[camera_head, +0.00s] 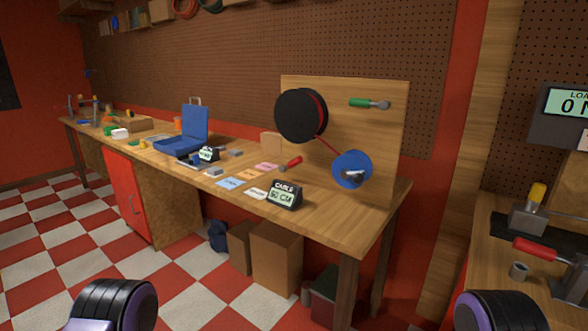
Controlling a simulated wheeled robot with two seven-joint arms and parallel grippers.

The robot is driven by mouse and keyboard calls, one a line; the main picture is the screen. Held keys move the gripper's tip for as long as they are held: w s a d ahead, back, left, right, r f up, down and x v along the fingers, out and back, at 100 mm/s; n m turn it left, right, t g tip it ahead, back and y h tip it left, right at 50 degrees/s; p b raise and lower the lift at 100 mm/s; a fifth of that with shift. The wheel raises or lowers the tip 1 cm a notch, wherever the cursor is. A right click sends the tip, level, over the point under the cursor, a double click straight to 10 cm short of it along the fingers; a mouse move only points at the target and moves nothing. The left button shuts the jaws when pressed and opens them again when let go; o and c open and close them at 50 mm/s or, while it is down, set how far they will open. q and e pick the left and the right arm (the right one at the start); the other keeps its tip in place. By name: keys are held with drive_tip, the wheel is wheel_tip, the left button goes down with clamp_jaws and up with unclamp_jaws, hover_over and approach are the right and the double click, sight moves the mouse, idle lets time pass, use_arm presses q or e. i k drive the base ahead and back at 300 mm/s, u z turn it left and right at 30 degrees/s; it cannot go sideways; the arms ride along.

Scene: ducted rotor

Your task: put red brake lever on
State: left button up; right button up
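A lever with a red handle and a grey end (291,163) is at the foot of the wooden board, at the back of the long bench. A second red handle (537,248) belongs to a grey metal device (570,282) on the bench at the right. I cannot tell from this view which one is the brake lever. A lever with a green handle (368,103) is on the upright board. Only dark, rounded parts of my arms show at the bottom left and bottom right; neither gripper's fingers are in view.
The upright board (390,150) carries a black drum (301,116) with red cable running to a blue wheel (351,169). A cable display (285,195), coloured cards and a blue case (181,142) are on the long bench. Cardboard boxes (277,257) stand below.

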sight(296, 160)
drive_tip(key=u, duration=0.45)
drive_tip(key=i, duration=0.9)
drive_tip(key=z, duration=0.3)
